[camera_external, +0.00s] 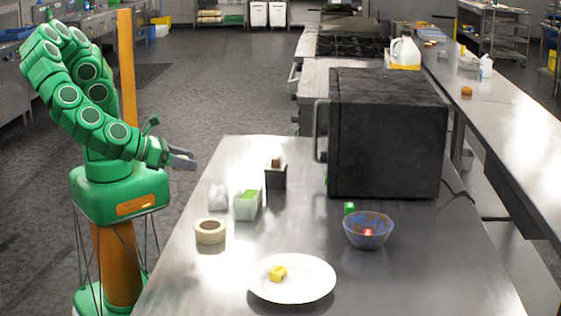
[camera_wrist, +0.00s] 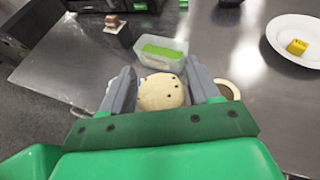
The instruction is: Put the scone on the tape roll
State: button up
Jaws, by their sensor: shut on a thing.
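My gripper (camera_wrist: 162,84) is shut on the scone (camera_wrist: 163,93), a round, pale tan thing with dark specks between the two grey fingers. In the external view my gripper (camera_external: 184,160) is at the table's left edge, raised above it; the scone cannot be made out there. The tape roll (camera_external: 210,231) lies flat on the table, a cream ring with an open middle, nearer the external camera than my gripper. In the wrist view it shows in part (camera_wrist: 231,86) behind the right finger. The scone is apart from it.
A clear container with green contents (camera_external: 248,204) and a small whitish object (camera_external: 218,197) stand near the tape roll. A dark holder (camera_external: 275,177), a white plate with a yellow piece (camera_external: 291,291), a blue bowl (camera_external: 368,242) and a large black oven (camera_external: 388,135) are also on the table.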

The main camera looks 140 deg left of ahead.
jog(key=w+f, duration=0.3)
jog(key=w, duration=0.3)
send_over(215, 224)
jog(key=s, duration=0.1)
jog(key=f, duration=0.4)
jog(key=shift+s+d+f, duration=0.1)
jog(key=shift+s+d, duration=0.05)
jog(key=shift+s, duration=0.05)
jog(key=shift+w+f, duration=0.65)
jog(key=shift+f, duration=1.7)
jog(key=shift+f, duration=0.1)
jog(key=o, duration=1.1)
jog(key=shift+c, duration=0.2)
